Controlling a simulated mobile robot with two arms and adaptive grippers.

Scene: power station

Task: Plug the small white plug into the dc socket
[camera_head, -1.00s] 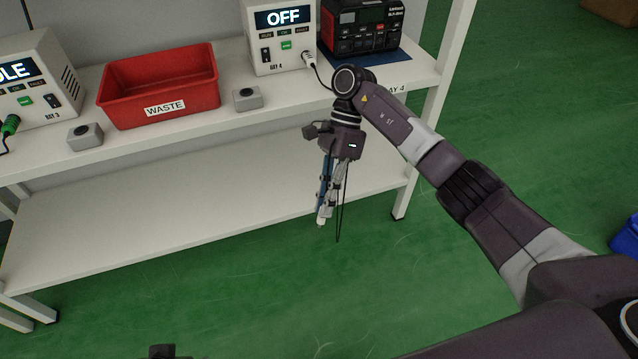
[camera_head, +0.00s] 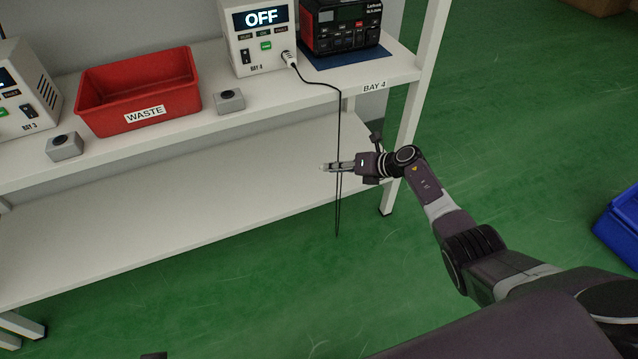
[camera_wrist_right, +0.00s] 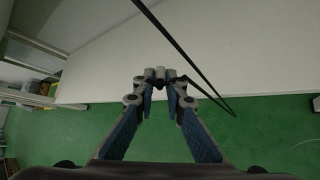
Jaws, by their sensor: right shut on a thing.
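My right gripper (camera_head: 328,167) is shut on the small white plug (camera_wrist_right: 160,73), whose white end shows between the fingertips in the wrist view. A thin black cable (camera_head: 338,120) hangs in a long loop from a white connector (camera_head: 290,58) on the BAY 4 unit (camera_head: 257,40) and comes back up to the gripper. The red and black power station (camera_head: 342,25) stands on a blue mat right of that unit. I cannot make out the dc socket. My left gripper is not in view.
A red waste bin (camera_head: 140,92), two small grey boxes with dark buttons (camera_head: 230,100) and the BAY 3 unit (camera_head: 22,95) stand on the upper deck. The lower deck (camera_head: 170,190) is empty. A blue crate (camera_head: 618,228) is on the green floor at right.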

